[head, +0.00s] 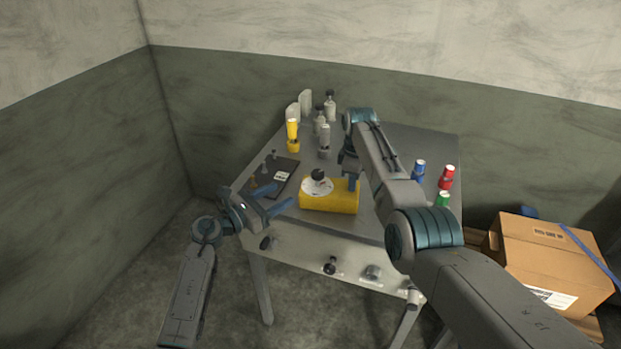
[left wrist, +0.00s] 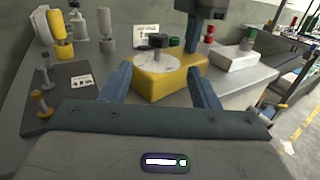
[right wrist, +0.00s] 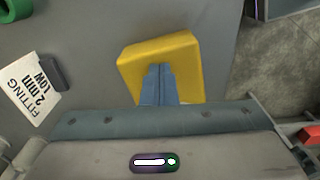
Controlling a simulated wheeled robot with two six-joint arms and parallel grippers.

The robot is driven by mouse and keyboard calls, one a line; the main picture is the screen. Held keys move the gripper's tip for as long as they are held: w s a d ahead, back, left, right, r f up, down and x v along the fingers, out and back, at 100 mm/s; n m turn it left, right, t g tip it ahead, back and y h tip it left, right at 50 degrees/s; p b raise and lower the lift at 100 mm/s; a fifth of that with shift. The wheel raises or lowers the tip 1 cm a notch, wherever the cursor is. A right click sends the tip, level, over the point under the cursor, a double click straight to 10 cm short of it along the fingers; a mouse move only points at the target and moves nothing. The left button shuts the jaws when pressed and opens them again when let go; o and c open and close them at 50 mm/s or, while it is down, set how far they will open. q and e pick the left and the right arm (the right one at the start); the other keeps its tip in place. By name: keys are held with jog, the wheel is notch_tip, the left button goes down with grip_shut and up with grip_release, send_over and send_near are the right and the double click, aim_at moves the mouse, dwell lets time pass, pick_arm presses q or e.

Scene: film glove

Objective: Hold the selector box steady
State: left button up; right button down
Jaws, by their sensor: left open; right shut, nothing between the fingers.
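The selector box is a yellow block (head: 343,201) near the table's front edge, with a white dial and a black knob (head: 318,175) on top. In the left wrist view the yellow box (left wrist: 155,92) lies ahead, between and beyond my open fingers. My left gripper (head: 277,200) is open and empty, left of the box and apart from it. My right gripper (head: 353,185) is shut and empty at the box's right end. In the right wrist view its closed fingertips (right wrist: 158,72) overlap the yellow box (right wrist: 185,52); I cannot tell whether they touch it.
A dark tray (head: 283,170) with small pegs lies left of the box. Yellow and grey bottles (head: 293,138) stand at the back left. Blue, red (head: 446,177) and green pieces stand at the right. A cardboard box (head: 545,260) is right of the table.

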aim_at(313, 177)
pick_arm(q)
jog(key=x, duration=1.2)
jog(key=shift+a, duration=0.1)
jog(key=c, duration=1)
